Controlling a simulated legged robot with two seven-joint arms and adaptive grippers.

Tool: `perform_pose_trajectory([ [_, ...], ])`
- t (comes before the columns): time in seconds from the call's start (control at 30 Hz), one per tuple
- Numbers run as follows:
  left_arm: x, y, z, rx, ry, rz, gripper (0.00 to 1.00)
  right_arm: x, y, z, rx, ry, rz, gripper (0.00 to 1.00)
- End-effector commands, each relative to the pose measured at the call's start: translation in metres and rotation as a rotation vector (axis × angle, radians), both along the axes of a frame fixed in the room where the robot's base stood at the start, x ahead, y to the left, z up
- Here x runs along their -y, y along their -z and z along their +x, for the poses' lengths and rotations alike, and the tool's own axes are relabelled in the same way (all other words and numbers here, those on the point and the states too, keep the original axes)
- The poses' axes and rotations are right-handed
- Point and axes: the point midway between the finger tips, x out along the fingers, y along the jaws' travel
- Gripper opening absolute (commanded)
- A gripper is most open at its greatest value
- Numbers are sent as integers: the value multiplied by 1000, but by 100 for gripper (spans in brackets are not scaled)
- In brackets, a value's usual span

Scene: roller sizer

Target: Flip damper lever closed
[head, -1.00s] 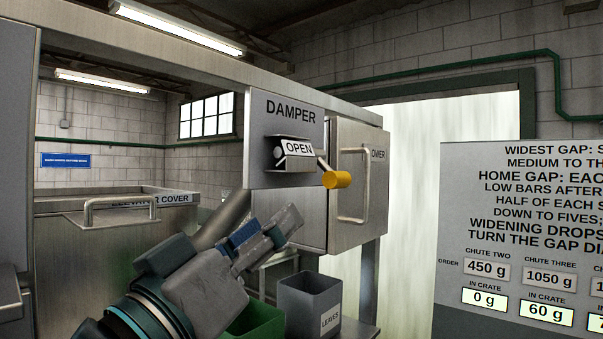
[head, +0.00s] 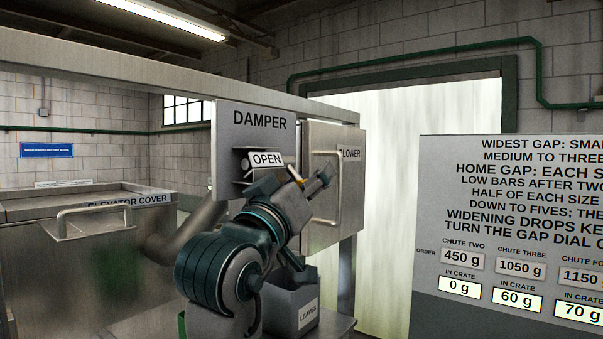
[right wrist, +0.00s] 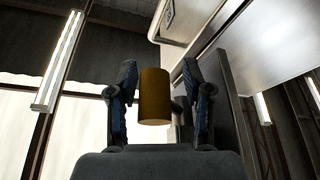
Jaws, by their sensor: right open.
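The grey damper panel (head: 228,165) is left of the middle in the head view, with a sign reading OPEN (head: 266,159) on its front. The damper lever's yellow knob (head: 325,174) points out to the right and is mostly hidden behind my right gripper (head: 308,179). In the right wrist view the knob (right wrist: 155,103) stands between the two fingers of the right gripper (right wrist: 160,90). The fingers are open, with a visible gap on each side of the knob. My left gripper is in neither view.
The blower door (head: 348,200) with its bar handle is just right of the damper. A grey bin marked LEAVES (head: 307,317) stands below. The elevator cover (head: 120,198) is at left, and a large sign board (head: 430,220) with weight readouts is at right.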

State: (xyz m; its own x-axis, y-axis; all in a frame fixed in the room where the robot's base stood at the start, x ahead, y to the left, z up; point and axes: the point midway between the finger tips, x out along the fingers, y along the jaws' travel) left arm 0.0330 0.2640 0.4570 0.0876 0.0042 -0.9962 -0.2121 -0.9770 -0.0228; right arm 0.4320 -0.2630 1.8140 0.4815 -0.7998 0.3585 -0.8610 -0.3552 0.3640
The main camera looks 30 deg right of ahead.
Motion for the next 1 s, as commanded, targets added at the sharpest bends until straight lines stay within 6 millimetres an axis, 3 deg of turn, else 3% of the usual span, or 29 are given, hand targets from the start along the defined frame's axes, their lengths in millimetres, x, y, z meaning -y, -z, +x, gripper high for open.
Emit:
perform_pose_trajectory([
  [0.27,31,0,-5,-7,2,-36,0,-10,-1,0,-1,2,-3,48],
  [0.4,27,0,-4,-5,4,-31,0,-12,-2,0,0,1,-5,13],
  [0.47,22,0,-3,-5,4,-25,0,-12,-2,0,0,1,-7,0],
  [0.67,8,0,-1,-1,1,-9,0,-14,-2,0,-2,-2,-10,0],
  [1.0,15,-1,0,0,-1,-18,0,-16,-8,-3,-100,-3,-55,0],
])
